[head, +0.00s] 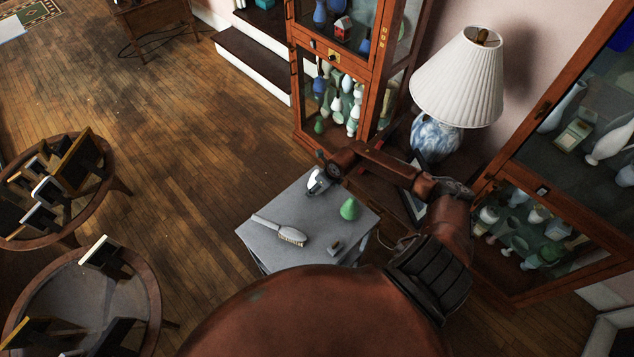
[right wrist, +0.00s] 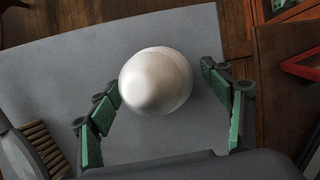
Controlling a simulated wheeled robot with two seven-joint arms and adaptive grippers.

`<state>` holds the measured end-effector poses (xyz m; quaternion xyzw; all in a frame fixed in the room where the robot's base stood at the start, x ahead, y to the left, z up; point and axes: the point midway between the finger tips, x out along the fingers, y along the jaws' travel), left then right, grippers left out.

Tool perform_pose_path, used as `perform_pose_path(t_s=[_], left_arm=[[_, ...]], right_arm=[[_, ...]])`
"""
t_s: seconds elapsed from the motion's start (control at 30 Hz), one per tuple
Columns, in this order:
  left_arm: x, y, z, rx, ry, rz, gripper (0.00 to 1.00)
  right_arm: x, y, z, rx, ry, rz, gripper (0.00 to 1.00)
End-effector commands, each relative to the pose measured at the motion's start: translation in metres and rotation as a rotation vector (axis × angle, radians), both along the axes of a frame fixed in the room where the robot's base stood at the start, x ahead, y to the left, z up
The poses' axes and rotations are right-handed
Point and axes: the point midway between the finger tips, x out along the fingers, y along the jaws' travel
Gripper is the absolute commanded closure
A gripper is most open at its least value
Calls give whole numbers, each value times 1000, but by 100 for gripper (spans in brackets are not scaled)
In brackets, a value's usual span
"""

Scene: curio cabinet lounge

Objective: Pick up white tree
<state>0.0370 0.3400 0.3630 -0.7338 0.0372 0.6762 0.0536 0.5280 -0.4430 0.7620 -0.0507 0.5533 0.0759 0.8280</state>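The white tree (right wrist: 155,80) is a smooth, rounded white cone seen from above in the right wrist view. It stands on a grey tabletop (right wrist: 60,85). My right gripper (right wrist: 162,82) is open, with its green-padded fingers on either side of the tree. A gap shows at the right finger; the left fingertip is very near the tree's edge. In the head view my right gripper (head: 320,177) is at the back corner of the small grey table (head: 282,207), and the white tree (head: 316,183) is partly hidden by it. My left gripper is not in view.
On the same table are a green cone-like piece (head: 349,209), a white brush (head: 283,231) and a small brownish block (head: 335,247). A lamp (head: 458,85) and glass cabinets (head: 335,95) stand behind and right. Round tables with frames stand left; floor between is clear.

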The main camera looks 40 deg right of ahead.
Motion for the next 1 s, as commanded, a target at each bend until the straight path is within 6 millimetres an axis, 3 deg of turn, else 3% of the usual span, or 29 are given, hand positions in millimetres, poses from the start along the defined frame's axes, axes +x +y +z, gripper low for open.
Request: perform_pose_path(t_s=[0.6,1.0], left_arm=[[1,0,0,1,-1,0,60],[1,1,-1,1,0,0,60]], right_arm=[[0,0,0,0,0,0,72],[1,0,7,-1,-2,1,72]])
